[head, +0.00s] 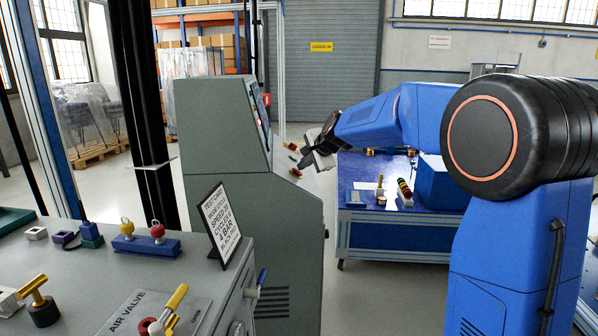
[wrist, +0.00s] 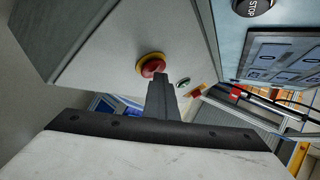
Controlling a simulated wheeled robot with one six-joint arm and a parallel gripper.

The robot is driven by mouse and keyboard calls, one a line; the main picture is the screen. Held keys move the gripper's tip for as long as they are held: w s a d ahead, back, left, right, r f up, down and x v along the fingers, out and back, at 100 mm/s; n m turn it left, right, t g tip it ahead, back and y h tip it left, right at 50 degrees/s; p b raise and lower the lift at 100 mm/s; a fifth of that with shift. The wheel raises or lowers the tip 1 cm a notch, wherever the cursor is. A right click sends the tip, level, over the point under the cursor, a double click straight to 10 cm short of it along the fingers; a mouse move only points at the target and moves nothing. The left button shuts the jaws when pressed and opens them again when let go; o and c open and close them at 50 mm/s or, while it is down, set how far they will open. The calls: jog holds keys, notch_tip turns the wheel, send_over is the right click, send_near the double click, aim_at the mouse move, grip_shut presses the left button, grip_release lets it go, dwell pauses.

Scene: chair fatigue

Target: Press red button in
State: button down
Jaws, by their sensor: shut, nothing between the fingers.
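In the wrist view a red mushroom button (wrist: 153,67) with a yellow collar sits on the sloping face of a grey cabinet (wrist: 110,55). My gripper (wrist: 160,84) is shut and empty. Its tip overlaps the lower edge of the button in the picture; I cannot tell whether they touch. In the head view my gripper (head: 306,160) is at the right side of the grey-green cabinet (head: 250,215), beside its small red and yellow parts. Whether the button is pressed in does not show.
In the wrist view a black STOP button (wrist: 253,6) and a keypad panel (wrist: 285,55) are at upper right. In the head view a blue workbench (head: 390,225) stands behind my arm. A grey bench (head: 80,275) with fittings and a sign (head: 221,224) is at lower left.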

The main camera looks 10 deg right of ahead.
jog(key=shift+s+d+r, duration=0.1)
jog(key=shift+d+r, duration=0.4)
jog(key=shift+r, duration=0.3)
jog(key=shift+d+r, duration=0.5)
jog(key=shift+r, duration=0.25)
jog(key=shift+s+d+r, duration=0.1)
jog(key=shift+d+r, duration=0.4)
jog(key=shift+r, duration=0.3)
jog(key=s+d+f+n+g+h, duration=0.1)
jog(key=s+f+n, duration=0.25)
jog(key=s, duration=1.15)
jog(key=s+d+f+n+g, duration=0.15)
jog(key=s+n, duration=0.25)
jog(key=s, duration=1)
jog(key=s+d+f+n, duration=0.1)
jog(key=s+f+n, duration=0.1)
jog(key=s+f, duration=0.3)
jog(key=s+d+f+n+g+h, duration=0.1)
jog(key=s+f, duration=0.3)
jog(key=s, duration=0.8)
jog(key=s+d+f+n+g+h, duration=0.1)
jog(key=s+f+n, duration=0.2)
jog(key=s, duration=0.6)
notch_tip(320, 180, down, 3)
jog(key=shift+r, duration=0.15)
jog(key=shift+d+g, duration=0.25)
